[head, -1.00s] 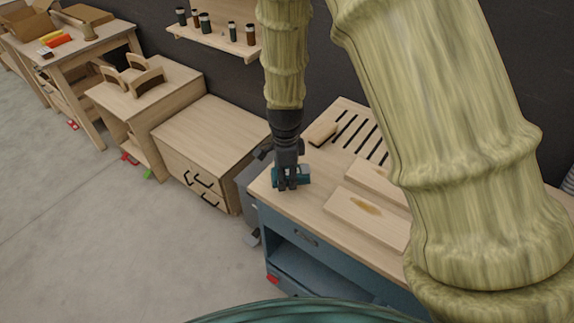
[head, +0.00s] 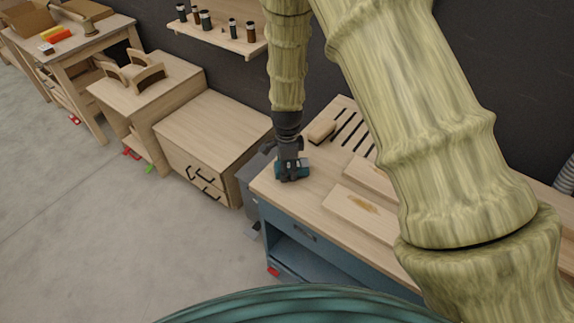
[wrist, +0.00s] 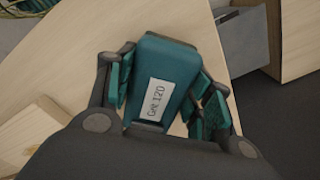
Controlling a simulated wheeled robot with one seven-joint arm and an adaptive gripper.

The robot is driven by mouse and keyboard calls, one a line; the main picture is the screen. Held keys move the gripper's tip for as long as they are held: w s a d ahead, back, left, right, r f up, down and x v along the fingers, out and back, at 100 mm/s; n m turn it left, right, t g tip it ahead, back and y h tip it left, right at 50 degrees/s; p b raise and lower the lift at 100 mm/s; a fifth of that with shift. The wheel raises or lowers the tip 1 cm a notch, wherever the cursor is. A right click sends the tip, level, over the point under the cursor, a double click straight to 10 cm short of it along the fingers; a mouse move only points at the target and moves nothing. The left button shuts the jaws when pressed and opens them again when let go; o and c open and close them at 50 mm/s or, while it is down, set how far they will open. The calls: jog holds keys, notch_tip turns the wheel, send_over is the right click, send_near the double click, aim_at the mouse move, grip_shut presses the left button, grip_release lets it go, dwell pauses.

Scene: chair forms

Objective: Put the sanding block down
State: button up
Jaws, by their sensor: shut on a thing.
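The sanding block is a teal block (wrist: 162,78) with a white label reading "Grit 120". In the wrist view it sits between the two fingers of my gripper (wrist: 165,95), which is shut on it. In the head view my gripper (head: 291,172) is at the left end of the blue workbench's wooden top (head: 310,200), with the teal block showing around its fingertips. The block is at or just above the top; I cannot tell whether it touches. Part of the block is hidden by my fingers.
A board with a brown stain (head: 358,212) lies to the right. A low drawer cabinet (head: 215,140) stands left of the bench. The bench's left edge is close to my gripper.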

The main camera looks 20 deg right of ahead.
jog(key=shift+w+f, duration=0.1)
jog(key=shift+f, duration=0.1)
jog(key=o, duration=1.1)
jog(key=shift+r+b, duration=2.1)
jog(key=shift+r, duration=4.05)
